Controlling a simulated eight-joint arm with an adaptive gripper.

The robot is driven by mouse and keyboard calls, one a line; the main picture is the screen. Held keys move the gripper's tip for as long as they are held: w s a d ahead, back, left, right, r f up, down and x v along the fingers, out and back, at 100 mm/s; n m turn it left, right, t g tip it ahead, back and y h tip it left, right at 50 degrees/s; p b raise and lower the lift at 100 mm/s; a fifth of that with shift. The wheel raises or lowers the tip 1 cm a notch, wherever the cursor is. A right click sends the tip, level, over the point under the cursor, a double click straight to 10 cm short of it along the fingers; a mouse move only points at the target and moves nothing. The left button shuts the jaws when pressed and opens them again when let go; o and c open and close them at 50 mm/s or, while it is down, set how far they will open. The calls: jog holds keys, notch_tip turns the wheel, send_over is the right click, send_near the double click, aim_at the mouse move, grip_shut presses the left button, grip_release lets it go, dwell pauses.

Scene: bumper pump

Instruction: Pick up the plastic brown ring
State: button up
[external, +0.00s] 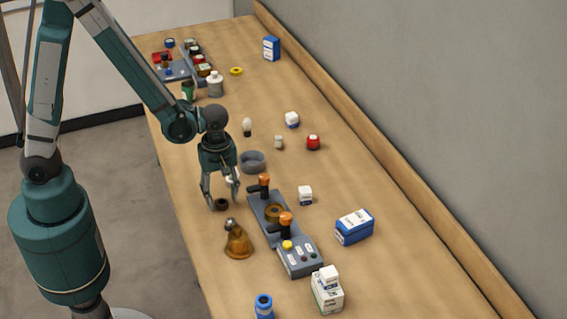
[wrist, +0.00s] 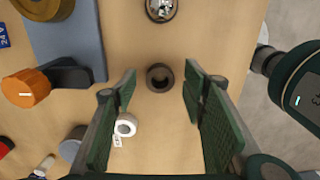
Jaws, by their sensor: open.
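A small dark brown ring (external: 222,205) lies flat on the wooden table below my gripper (external: 220,201). In the wrist view the dark ring (wrist: 151,77) sits between the lines of the two green-padded fingers, near the level of their tips. My gripper (wrist: 160,85) is open and empty, pointing down, with a finger on each side of the ring. Its exact height above the table is hard to tell. A larger golden-brown ring (external: 275,213) rests on the grey control panel; part of it also shows in the wrist view (wrist: 41,8).
The grey panel (external: 301,262) with orange-topped levers stands right of my gripper. A white ring (wrist: 125,125) lies close to one finger. A grey bowl (external: 252,163) is behind. The table's left edge is close.

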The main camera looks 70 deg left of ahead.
jog(key=shift+f, duration=0.65)
jog(key=shift+c, duration=0.4)
jog(key=c, duration=0.8)
